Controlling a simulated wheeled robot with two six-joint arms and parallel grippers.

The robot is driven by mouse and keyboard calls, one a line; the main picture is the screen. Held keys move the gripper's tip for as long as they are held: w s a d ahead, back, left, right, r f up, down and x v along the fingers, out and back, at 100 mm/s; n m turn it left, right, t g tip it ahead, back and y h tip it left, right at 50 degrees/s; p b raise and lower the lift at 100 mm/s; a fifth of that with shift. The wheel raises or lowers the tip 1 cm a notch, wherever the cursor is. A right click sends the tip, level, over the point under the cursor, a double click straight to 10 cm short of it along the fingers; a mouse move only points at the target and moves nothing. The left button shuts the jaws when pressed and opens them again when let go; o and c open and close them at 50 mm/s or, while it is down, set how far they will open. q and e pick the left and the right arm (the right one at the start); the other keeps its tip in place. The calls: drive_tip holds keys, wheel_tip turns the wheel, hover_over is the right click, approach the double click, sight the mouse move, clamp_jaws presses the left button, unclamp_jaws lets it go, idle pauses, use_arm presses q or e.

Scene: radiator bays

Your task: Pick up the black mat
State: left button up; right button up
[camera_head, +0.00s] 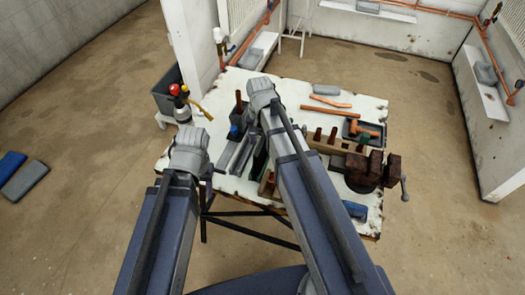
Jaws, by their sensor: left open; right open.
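I cannot clearly pick out a black mat. A dark patch (262,160) shows on the white worktable (290,92) between my arms, but it is too small and covered to name. A dark shallow tray (350,130) with a copper-coloured piece on it lies at the table's right. My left gripper (207,172) is at the table's left edge, open, with its fingers mostly hidden by the wrist. I see nothing held in either.
A rusty vice (372,168) stands at the table's right, beside a wooden rack (335,146). A blue cloth-like item (355,210) lies near the front right. Bottles (180,105) and a grey bin (165,92) stand left. A blue pad (11,163) and a grey-blue pad (25,180) lie on open floor.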

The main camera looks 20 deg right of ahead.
sight(262, 153)
drive_tip(key=shift+w+d+f+b, duration=0.1)
drive_tip(key=shift+d+f+b, duration=0.1)
drive_tip(key=shift+f+b, duration=1.7)
drive_tip(key=shift+w+d+f+b, duration=0.1)
drive_tip(key=shift+d+f+b, duration=0.05)
drive_tip(key=shift+f+b, duration=1.7)
clamp_jaws()
